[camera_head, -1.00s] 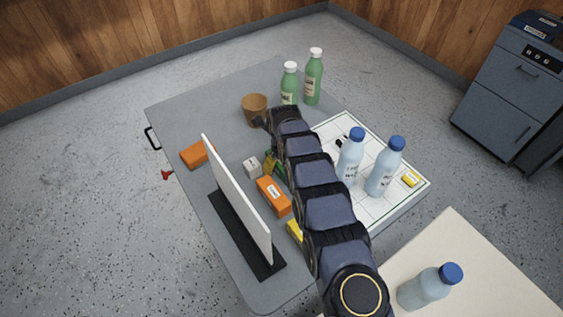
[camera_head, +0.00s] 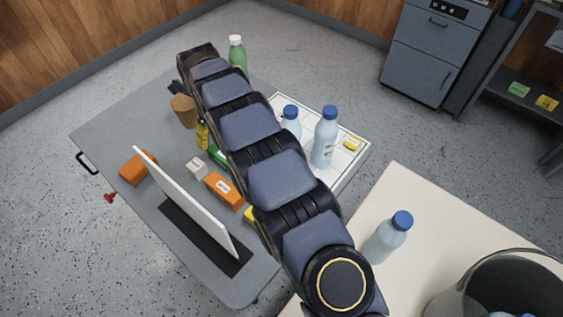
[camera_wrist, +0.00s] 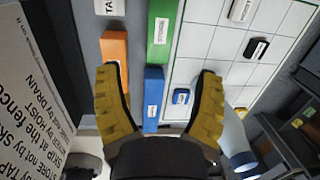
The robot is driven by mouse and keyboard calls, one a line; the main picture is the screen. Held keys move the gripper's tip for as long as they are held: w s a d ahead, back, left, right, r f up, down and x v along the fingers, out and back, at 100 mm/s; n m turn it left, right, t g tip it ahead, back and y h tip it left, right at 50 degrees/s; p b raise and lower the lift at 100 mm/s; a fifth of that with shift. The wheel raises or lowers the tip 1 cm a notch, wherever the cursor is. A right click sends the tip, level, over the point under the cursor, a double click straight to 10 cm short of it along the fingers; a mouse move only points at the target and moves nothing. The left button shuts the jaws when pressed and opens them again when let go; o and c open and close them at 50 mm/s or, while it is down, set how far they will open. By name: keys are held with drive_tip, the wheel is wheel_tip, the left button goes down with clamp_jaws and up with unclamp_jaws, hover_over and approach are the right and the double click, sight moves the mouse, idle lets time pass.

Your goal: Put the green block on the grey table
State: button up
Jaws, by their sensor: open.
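The green block (camera_wrist: 160,30) lies long and flat at the top of the wrist view, along the left edge of the white gridded board. In the head view only a sliver of the green block (camera_head: 218,155) shows beside my arm. It appears to lie on the grey table (camera_head: 115,135). My gripper (camera_wrist: 158,75) is open and empty, its yellow fingers spread wide. A blue block (camera_wrist: 153,95) shows between the fingers, below the green one. An orange block (camera_wrist: 113,60) is near the left fingertip. In the head view my arm mostly hides the gripper.
A white upright panel (camera_head: 190,200) stands on the table. The white gridded board (camera_head: 345,165) holds blue-capped bottles (camera_head: 325,138). A brown cup (camera_head: 184,110) and a green bottle (camera_head: 237,52) stand at the back. The table's left part is mostly bare.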

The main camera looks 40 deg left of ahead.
drive_tip(key=w+d+r+n+h, duration=0.1)
drive_tip(key=w+d+r+n, duration=0.1)
drive_tip(key=w+d+r, duration=0.35)
drive_tip(key=w+d+r+n, duration=0.1)
drive_tip(key=w+d+r, duration=0.1)
drive_tip(key=d, duration=0.7)
drive_tip(key=w+d+r+n+h, duration=0.1)
drive_tip(key=w+d+r+n, duration=0.2)
drive_tip(key=d, duration=0.4)
drive_tip(key=s+d+r+n, duration=0.15)
drive_tip(key=d+r, duration=0.35)
drive_tip(key=d, duration=0.7)
drive_tip(key=s+d+r+n+g, duration=0.1)
drive_tip(key=s+d+n, duration=0.1)
drive_tip(key=s+d, duration=0.3)
drive_tip(key=s+d+r+n+g, duration=0.1)
drive_tip(key=s+d+r+n, duration=0.1)
drive_tip(key=d, duration=0.5)
drive_tip(key=s+d+n, duration=0.3)
drive_tip(key=s+d, duration=0.1)
drive_tip(key=s, duration=0.3)
drive_tip(key=s+d+f+n, duration=0.1)
drive_tip(key=s+d+n, duration=0.2)
drive_tip(key=s, duration=0.5)
drive_tip(key=shift+s+d+f+g+y, duration=0.15)
drive_tip(key=shift+d+f+g+y, duration=0.1)
drive_tip(key=shift+d+g+y, duration=0.25)
